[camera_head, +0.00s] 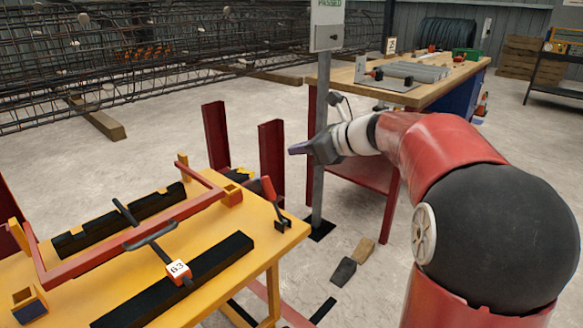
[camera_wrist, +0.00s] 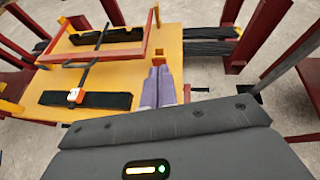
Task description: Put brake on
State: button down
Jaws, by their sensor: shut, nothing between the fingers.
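A small lever with a red grip and a black base (camera_head: 275,204) stands upright, slightly tilted, at the right corner of the yellow table (camera_head: 262,262). It looks like the brake, but no label shows it. A red hinged frame (camera_head: 120,240) lies across the table, with a black T-shaped handle (camera_head: 150,238) over it. My gripper (camera_head: 297,148) is in the air above and right of the lever, apart from it in the head view. Its purple fingers are together and empty, and show in the wrist view (camera_wrist: 158,86) over the table's edge. The lever is not clear in the wrist view.
A grey signpost (camera_head: 322,120) stands close behind my gripper. Dark red uprights (camera_head: 272,155) rise beyond the table. A workbench (camera_head: 425,82) stands behind, and the rebar cage (camera_head: 130,60) fills the back left. Loose blocks (camera_head: 352,260) lie on the floor.

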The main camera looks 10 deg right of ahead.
jog(key=shift+s+d+r, duration=0.1)
jog(key=shift+d+r, duration=0.1)
jog(key=shift+r, duration=0.35)
jog(key=shift+s+d+r, duration=0.1)
jog(key=shift+d+r, duration=0.05)
jog(key=shift+r, duration=0.4)
jog(key=s+a+f+n+g+h, duration=0.2)
jog(key=s+a+f+n, duration=0.1)
jog(key=s+n, duration=0.5)
jog(key=s+a+f+n+g+h, duration=0.15)
jog(key=s+f+n, duration=0.3)
jog(key=s, duration=0.55)
jog(key=s+d+f+n+h, duration=0.3)
jog(key=s+f+n+h, duration=0.2)
jog(key=s+n, duration=0.8)
notch_tip(320, 180, down, 2)
jog(key=shift+d+f+h, duration=0.1)
jog(key=shift+d+h, duration=0.05)
jog(key=shift+h, duration=0.2)
jog(key=shift+n, duration=0.25)
